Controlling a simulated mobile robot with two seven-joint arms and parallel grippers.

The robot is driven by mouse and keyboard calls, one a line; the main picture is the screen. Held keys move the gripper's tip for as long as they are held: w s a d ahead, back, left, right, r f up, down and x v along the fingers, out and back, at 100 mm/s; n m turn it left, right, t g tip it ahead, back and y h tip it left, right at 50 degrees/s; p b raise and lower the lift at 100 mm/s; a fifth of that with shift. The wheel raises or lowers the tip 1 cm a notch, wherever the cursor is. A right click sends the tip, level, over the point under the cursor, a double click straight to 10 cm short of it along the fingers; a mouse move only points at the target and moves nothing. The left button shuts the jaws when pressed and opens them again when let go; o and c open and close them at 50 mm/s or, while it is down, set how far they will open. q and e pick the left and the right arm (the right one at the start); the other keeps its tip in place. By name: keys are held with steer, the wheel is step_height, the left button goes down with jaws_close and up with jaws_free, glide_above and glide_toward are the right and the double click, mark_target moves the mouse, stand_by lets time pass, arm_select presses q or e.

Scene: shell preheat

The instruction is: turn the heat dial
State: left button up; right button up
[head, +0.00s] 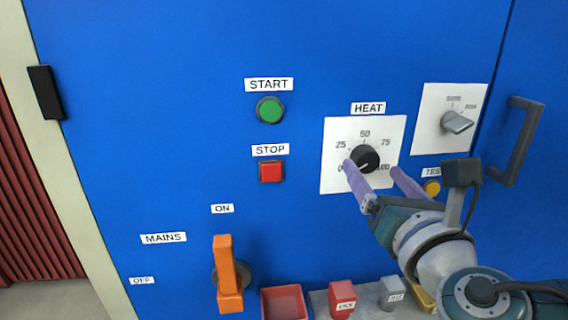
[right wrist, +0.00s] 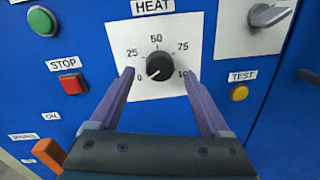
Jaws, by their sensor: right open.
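The heat dial (head: 365,158) is a round black knob on a white plate (head: 334,128) marked from 0 through 25, 50 and 75 up, under the HEAT label. Its white pointer line points to the lower left, near 0. It also shows in the right wrist view (right wrist: 159,66). My right gripper (head: 371,165) is open, its two purple fingers reaching toward the plate at either side of the dial. In the right wrist view the fingers (right wrist: 157,74) stand apart with the dial between and beyond their tips; I cannot tell any contact. My left gripper is not in view.
A green START button (head: 270,109) and red STOP button (head: 271,171) are to the left. An orange MAINS lever (head: 229,272) stands upright. A grey selector (head: 457,122), yellow TEST button (head: 432,188) and door handle (head: 517,140) are to the right. A red bin (head: 284,303) sits below.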

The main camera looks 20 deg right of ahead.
mark_target(365, 159)
steer(key=shift+x, duration=1.35)
jaws_close()
